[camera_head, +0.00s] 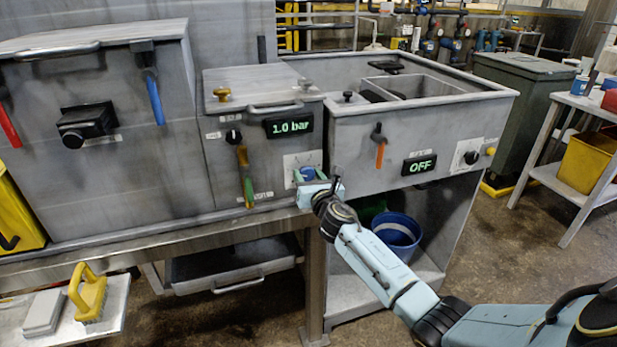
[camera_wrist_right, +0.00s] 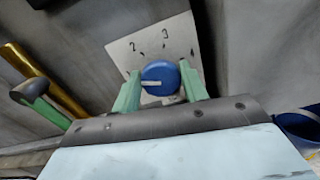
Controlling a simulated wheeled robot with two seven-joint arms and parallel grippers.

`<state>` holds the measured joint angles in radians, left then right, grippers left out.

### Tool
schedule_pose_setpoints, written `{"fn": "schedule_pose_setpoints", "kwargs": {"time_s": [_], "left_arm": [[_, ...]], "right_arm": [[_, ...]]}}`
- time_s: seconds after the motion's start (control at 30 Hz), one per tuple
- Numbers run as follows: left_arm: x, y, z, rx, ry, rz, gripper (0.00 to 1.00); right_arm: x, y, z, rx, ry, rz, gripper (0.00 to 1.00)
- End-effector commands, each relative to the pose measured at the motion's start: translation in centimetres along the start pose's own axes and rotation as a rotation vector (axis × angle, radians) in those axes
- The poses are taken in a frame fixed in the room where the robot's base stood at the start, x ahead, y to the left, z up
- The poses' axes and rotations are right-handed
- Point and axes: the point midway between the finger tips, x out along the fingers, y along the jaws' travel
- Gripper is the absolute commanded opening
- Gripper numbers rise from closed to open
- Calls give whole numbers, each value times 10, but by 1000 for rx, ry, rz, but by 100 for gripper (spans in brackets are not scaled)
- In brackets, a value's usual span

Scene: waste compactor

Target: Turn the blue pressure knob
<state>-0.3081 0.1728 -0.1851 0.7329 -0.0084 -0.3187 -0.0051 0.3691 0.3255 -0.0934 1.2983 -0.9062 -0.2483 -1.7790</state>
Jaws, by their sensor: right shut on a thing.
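The blue pressure knob (camera_wrist_right: 160,77) sits on a pale plate (camera_wrist_right: 150,48) marked with tick marks and the digits 2 and 3. A white pointer line on the knob lies roughly level in the right wrist view. My right gripper (camera_wrist_right: 161,88) is shut on the knob, one green finger on each side. In the head view the knob (camera_head: 308,173) shows partly behind my right gripper (camera_head: 314,184). A display (camera_head: 288,125) above it reads 1.0 bar. My left gripper is not in view.
A green-and-yellow handle (camera_head: 244,175) hangs left of the knob. Right of it are an orange lever (camera_head: 380,152) and an OFF display (camera_head: 419,164). A blue bucket (camera_head: 397,232) stands on the shelf below.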

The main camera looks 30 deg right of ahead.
Motion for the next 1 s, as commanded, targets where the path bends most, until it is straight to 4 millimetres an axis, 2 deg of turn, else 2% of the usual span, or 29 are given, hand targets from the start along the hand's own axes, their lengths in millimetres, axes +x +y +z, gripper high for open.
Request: {"fn": "schedule_pose_setpoints", "kwargs": {"time_s": [0.23, 0.6, 1.0], "left_arm": [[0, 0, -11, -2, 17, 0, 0], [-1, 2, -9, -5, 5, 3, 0], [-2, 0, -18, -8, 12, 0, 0]], "right_arm": [[0, -1, -1, 209, 0, 1, 20], [0, -2, -2, 563, 1, 0, 20], [0, -4, -3, 945, 1, -1, 20]]}}
